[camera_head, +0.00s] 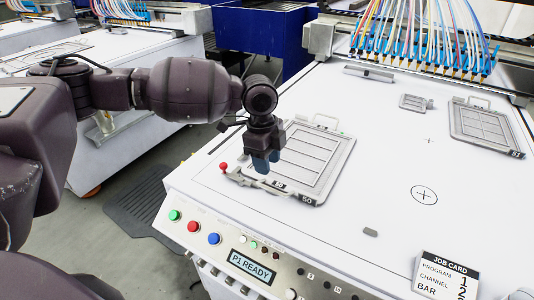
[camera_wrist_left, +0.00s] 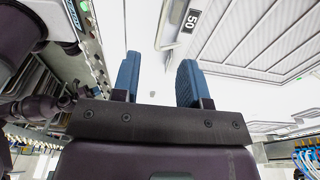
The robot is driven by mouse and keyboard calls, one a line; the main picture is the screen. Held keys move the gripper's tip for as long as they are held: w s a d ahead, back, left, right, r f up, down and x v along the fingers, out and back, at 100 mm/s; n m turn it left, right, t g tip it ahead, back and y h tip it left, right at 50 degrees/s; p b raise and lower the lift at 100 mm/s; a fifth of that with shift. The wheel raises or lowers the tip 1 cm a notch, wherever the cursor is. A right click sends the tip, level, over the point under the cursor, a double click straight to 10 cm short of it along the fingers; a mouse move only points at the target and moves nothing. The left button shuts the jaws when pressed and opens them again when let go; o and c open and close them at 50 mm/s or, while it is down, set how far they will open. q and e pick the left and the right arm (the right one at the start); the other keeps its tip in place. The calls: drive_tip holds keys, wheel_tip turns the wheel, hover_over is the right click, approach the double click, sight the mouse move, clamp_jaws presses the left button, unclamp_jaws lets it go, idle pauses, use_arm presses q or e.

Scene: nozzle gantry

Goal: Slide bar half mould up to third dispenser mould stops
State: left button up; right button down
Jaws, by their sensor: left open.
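A flat grey mould tray with long bar-shaped sections (camera_head: 318,150) lies on the white table, with a "50" label on its near edge and a wire handle at its far edge. It also shows in the wrist view (camera_wrist_left: 265,35), to the right of the fingers. My left gripper (camera_head: 264,163) points down by the mould's near left side. Its blue fingers stand apart and empty in the wrist view (camera_wrist_left: 158,78); I cannot tell whether they touch the mould. A grey stop bar (camera_head: 369,73) lies farther back. My right gripper is not in view.
Another mould (camera_head: 484,125) lies at the right, and a small plate (camera_head: 412,103) at the back. Dispenser nozzles with coloured tubes (camera_head: 425,50) hang over the far edge. A red-knobbed lever (camera_head: 223,167), front buttons and a job card (camera_head: 446,275) are nearby. The middle right is clear.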

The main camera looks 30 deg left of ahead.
sight(271, 189)
use_arm(q)
drive_tip(key=f, duration=0.5)
drive_tip(key=d+f+b, duration=0.1)
drive_tip(key=f, duration=0.1)
drive_tip(key=shift+f, duration=0.9)
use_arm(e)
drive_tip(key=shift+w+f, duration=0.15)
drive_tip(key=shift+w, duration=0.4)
use_arm(q)
drive_tip(key=c, duration=0.7)
clamp_jaws()
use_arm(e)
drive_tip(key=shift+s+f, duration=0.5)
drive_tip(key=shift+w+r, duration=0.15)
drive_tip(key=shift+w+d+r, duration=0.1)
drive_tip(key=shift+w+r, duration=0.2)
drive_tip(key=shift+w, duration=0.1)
